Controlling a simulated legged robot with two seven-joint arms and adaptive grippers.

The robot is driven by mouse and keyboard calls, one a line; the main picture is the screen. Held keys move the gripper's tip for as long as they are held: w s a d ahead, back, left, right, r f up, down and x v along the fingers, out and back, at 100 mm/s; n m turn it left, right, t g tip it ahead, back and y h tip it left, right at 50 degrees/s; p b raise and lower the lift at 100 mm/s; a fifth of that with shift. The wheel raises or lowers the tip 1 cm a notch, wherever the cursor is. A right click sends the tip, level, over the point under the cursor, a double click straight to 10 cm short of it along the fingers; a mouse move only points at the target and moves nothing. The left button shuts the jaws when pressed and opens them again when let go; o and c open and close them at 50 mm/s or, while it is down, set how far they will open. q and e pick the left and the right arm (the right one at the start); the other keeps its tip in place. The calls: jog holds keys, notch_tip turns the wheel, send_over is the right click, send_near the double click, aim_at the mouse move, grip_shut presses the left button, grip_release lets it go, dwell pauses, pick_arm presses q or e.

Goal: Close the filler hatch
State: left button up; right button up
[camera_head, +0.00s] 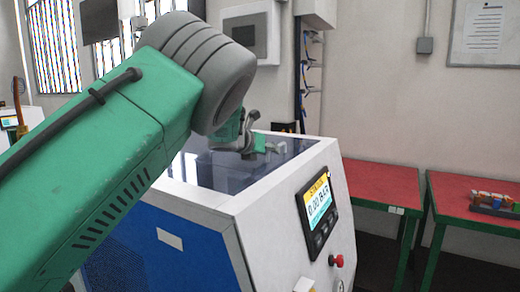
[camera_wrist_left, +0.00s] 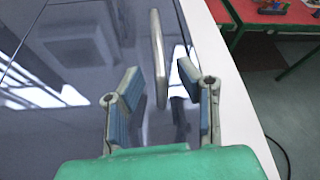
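The generator (camera_head: 185,205) is a white and blue cabinet with a dark, glossy top panel (camera_head: 225,172) inside a white rim. The same dark panel fills much of the left wrist view (camera_wrist_left: 75,75), with thin seams at the left. A slim pale metal handle (camera_wrist_left: 158,55) stands up from it. My left gripper (camera_wrist_left: 159,82) is open, its two blue-padded fingers on either side of the handle, with gaps showing. In the head view my left gripper (camera_head: 257,146) is small, over the far part of the top. I cannot tell how far the hatch is open. My right gripper is not in view.
A tilted display (camera_head: 318,203) reading 0.00 BAR and a red knob (camera_head: 337,260) are on the generator's front. Red tables (camera_head: 375,185) with green legs stand to the right. A grey wall box (camera_head: 250,33) is behind. My left arm hides the cabinet's left part.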

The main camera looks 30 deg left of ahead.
pick_arm(q)
notch_tip(320, 180, up, 3)
send_over(252, 169)
jog(key=shift+w+d, duration=0.2)
jog(key=shift+w, duration=0.25)
jog(key=shift+s+d+r, duration=0.1)
jog(key=shift+s+r, duration=0.1)
jog(key=shift+s, duration=0.25)
jog(key=shift+a+f, duration=0.1)
jog(key=shift+a, duration=0.2)
